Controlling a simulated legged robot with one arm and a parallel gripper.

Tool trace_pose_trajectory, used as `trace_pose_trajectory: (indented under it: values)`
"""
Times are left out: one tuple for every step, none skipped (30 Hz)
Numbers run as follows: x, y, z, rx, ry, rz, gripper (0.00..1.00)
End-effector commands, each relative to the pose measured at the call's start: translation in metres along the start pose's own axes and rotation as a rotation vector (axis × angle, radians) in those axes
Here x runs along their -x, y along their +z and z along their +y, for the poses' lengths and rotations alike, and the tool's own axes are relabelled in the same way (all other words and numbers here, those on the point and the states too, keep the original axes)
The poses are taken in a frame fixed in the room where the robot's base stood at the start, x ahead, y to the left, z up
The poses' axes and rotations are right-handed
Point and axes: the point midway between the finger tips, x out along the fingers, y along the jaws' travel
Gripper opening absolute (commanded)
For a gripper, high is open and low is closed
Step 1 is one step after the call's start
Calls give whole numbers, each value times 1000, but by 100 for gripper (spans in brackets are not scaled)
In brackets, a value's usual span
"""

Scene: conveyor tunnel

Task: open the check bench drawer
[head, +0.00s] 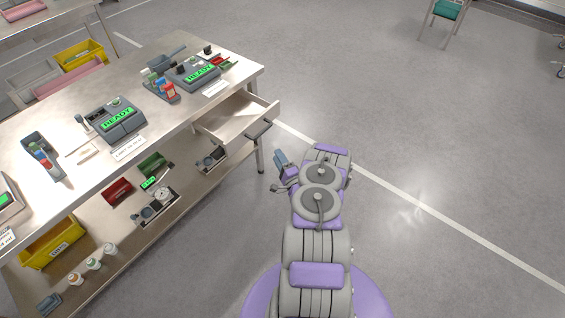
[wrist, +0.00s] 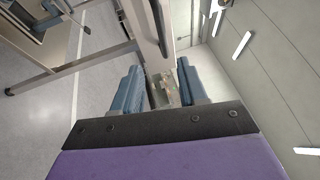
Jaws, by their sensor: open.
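The check bench drawer (head: 232,122) is pulled out from under the right end of the bench (head: 165,60) in the head view. It looks empty inside. Its dark bar handle (head: 258,130) is on the front face. My gripper (head: 281,160) is just below and to the right of the handle, apart from it in the head view. In the wrist view my gripper (wrist: 158,75) shows two blue fingers spread apart, with nothing held between them. Parts of the bench frame show beyond the fingers.
The bench top holds several devices with green READY screens (head: 118,120). The lower shelf (head: 175,195) carries a yellow bin (head: 52,243), small bottles and instruments. A bench leg (head: 259,160) stands near my gripper.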

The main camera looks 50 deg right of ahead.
Motion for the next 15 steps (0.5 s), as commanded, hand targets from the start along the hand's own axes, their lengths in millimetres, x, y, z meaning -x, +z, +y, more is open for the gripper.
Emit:
trace_pose_trajectory:
  values:
    - [9,-1,-1,-2,3,4,42]
    - [13,-1,0,-1,3,3,42]
    - [18,-1,0,-1,3,3,42]
    - [21,-1,0,-1,3,3,42]
    - [23,-1,0,-2,2,3,42]
    - [26,-1,1,-1,2,3,42]
    - [28,-1,1,-1,2,3,42]
    - [29,0,1,-1,2,3,42]
    - [30,0,1,-1,1,2,42]
    - [31,0,1,-1,1,1,42]
    - [31,0,1,-1,1,1,42]
    - [31,0,1,-1,1,1,42]
    - [31,0,1,-1,1,0,42]
    - [31,0,1,-1,1,0,42]
    - [31,0,1,-1,1,0,42]
